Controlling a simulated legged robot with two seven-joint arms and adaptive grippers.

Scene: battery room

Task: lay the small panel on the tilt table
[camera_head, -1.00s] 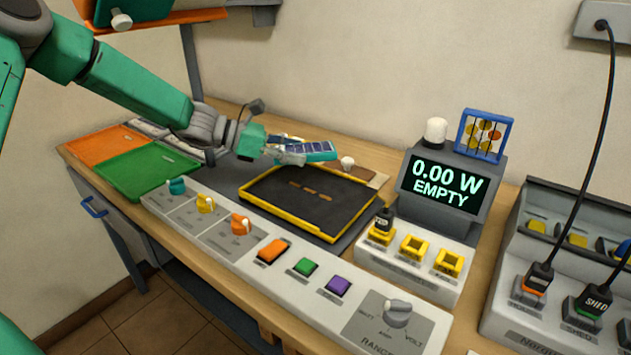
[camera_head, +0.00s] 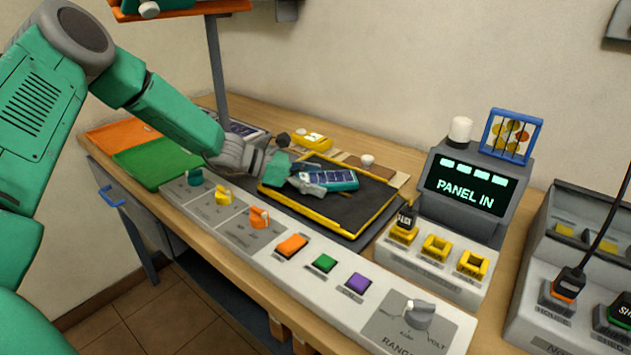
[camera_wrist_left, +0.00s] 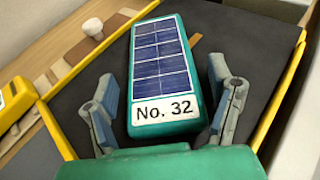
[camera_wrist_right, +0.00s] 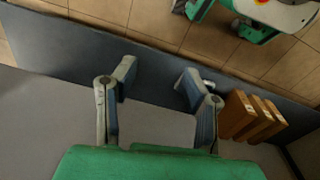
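The small panel (camera_head: 332,178) has blue cells in a teal case. It lies on the black, yellow-rimmed tilt table (camera_head: 342,212). In the left wrist view the panel (camera_wrist_left: 163,62) shows a "No. 32" label at its near end. My left gripper (camera_head: 304,180) is low over the table. In its wrist view the fingers (camera_wrist_left: 162,85) stand open on either side of the panel, with narrow gaps showing. My right gripper (camera_wrist_right: 157,76) is open and empty in its own wrist view, and is not visible in the head view.
The meter display (camera_head: 466,188) reads "PANEL IN". A control strip with knobs and an orange button (camera_head: 291,245) runs along the front. Yellow sockets (camera_head: 436,248) stand right of the table. Green (camera_head: 155,160) and orange trays lie at left. A white knob (camera_head: 367,160) stands behind.

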